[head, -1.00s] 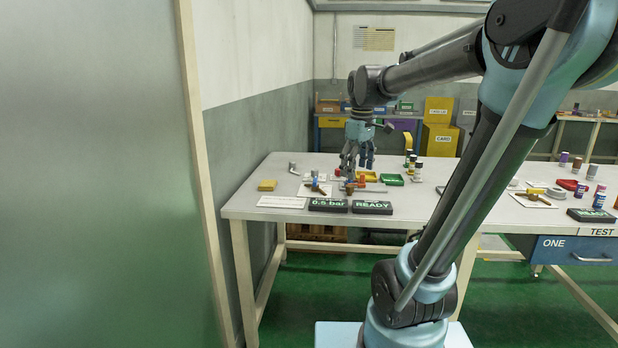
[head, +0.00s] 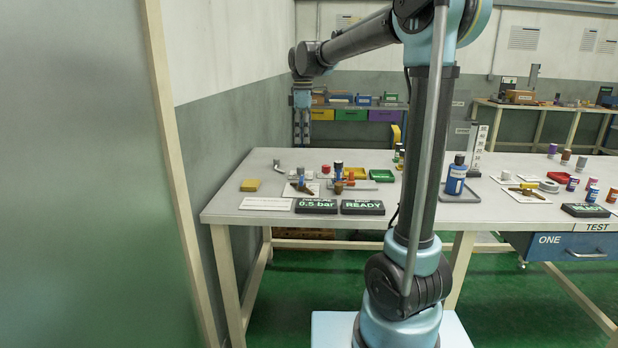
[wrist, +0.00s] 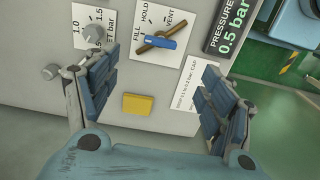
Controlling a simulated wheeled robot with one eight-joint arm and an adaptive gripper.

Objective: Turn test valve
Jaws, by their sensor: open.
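The valve (wrist: 158,42) sits on a white card marked FILL, HOLD and VENT. It has a blue handle and a brown bar lying diagonally across the card. In the head view the valve (head: 302,185) is small, at the left of the table. My gripper (head: 302,130) hangs above the table's left part, fingers down, apart from everything. In the wrist view my gripper (wrist: 156,72) is open and empty, fingers spread wide, with the valve beyond the gap between them. The pressure display (head: 316,206) reads 0.5 bar.
A grey knob (wrist: 94,33) on a SET bar card is left of the valve. A yellow block (wrist: 137,104) lies nearer. A READY display (head: 362,208), a blue bottle (head: 456,175) and a red-orange fitting (head: 350,176) are further right. A green-grey panel (head: 70,180) stands left.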

